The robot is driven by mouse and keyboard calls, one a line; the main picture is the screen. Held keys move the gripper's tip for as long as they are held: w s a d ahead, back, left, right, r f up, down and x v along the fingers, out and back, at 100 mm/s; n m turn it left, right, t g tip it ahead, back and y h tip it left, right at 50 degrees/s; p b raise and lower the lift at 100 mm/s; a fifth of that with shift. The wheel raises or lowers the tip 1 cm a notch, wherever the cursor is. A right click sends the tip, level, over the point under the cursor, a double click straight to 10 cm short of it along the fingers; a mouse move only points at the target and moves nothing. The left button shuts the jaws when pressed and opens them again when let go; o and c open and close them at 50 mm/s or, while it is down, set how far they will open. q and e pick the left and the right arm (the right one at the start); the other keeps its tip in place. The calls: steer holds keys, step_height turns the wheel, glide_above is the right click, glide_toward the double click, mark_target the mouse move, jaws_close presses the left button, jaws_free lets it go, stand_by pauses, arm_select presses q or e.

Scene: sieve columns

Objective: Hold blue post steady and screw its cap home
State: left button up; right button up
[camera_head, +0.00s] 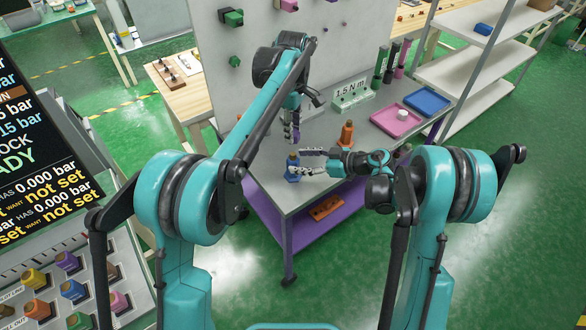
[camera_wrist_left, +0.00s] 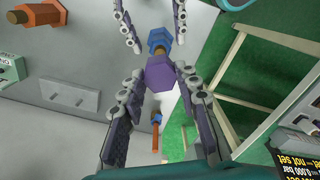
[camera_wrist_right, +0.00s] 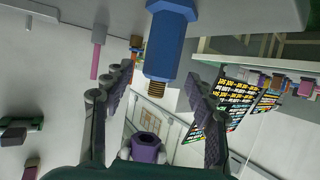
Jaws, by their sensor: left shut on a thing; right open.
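The blue post (camera_head: 293,171) stands upright near the table's front corner, its brass threaded end bare on top. In the right wrist view the blue post (camera_wrist_right: 167,45) and its thread (camera_wrist_right: 156,89) lie between the fingers of my right gripper (camera_wrist_right: 160,103), which is open around it. My right gripper (camera_head: 309,162) reaches it from the right in the head view. My left gripper (camera_head: 294,138) is above the post, shut on a purple hexagonal cap (camera_wrist_left: 160,74). The cap (camera_wrist_right: 146,148) is apart from the thread, its dark bore facing the post.
An orange post (camera_head: 346,134) stands close behind my right gripper. A torque block marked 1.5 N m (camera_head: 353,99), a pink tray (camera_head: 398,120) and a blue tray (camera_head: 427,101) are farther back. An upright panel (camera_head: 262,70) with pegs borders the table's left side.

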steer(key=shift+x, duration=1.8)
jaws_close()
arm_select(q)
glide_above(293, 154)
steer(key=shift+w+f, duration=0.1)
steer(key=shift+f, duration=2.4)
